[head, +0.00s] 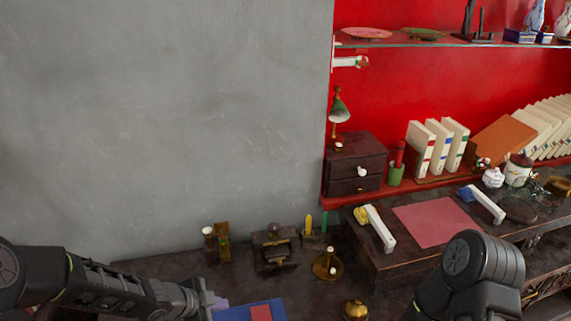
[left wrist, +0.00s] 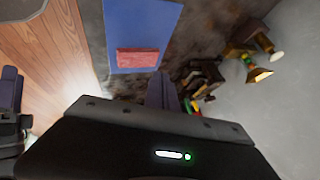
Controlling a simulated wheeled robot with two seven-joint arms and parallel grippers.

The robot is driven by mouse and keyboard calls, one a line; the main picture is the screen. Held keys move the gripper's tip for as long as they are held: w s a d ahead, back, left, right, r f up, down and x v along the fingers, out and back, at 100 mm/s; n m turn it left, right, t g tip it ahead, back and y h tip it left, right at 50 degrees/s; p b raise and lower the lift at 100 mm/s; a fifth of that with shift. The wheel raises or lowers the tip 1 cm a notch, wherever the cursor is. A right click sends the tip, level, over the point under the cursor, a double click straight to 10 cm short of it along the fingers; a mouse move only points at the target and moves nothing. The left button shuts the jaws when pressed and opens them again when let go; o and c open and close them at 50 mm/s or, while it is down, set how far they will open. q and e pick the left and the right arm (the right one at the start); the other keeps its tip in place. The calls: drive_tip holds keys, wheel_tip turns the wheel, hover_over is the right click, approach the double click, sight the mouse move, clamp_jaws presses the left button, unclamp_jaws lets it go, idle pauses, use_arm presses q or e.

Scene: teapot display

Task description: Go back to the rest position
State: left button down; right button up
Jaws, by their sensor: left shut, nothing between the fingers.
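My left arm comes in from the left in the head view, low over the dark table. My left gripper (head: 212,300) is shut and empty, beside a blue mat (head: 268,304) with a red block (head: 261,313) on it. In the left wrist view the shut fingers (left wrist: 160,92) point toward the table, just below the blue mat (left wrist: 125,25) and the red block (left wrist: 138,57). My right arm shows at the bottom right of the head view; its gripper is out of the picture.
Small ornaments, a brass candle holder (head: 328,265) and a brass bell-like piece (head: 355,310) stand on the table. A low dark desk (head: 395,262) with a red mat (head: 437,221) is at right. A shelf of books (head: 438,148) stands behind. A grey wall (head: 160,120) fills the left.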

use_arm(q)
drive_tip(key=s+d+f+n+g+b, duration=0.1)
drive_tip(key=s+d+f+n+g, duration=0.1)
drive_tip(key=s+d+f+n, duration=0.3)
drive_tip(key=s+d+f+n+g+y+b, duration=0.1)
drive_tip(key=s+d+f+n+g, duration=0.2)
drive_tip(key=s+f+n, duration=0.9)
drive_tip(key=s+d, duration=0.2)
drive_tip(key=s, duration=0.5)
drive_tip(key=shift+f+g, duration=0.3)
use_arm(e)
drive_tip(key=shift+w+d+f, duration=0.1)
drive_tip(key=shift+w+f, duration=0.1)
drive_tip(key=shift+f, duration=0.35)
drive_tip(key=shift+w+f, duration=0.2)
drive_tip(key=shift+f, duration=0.3)
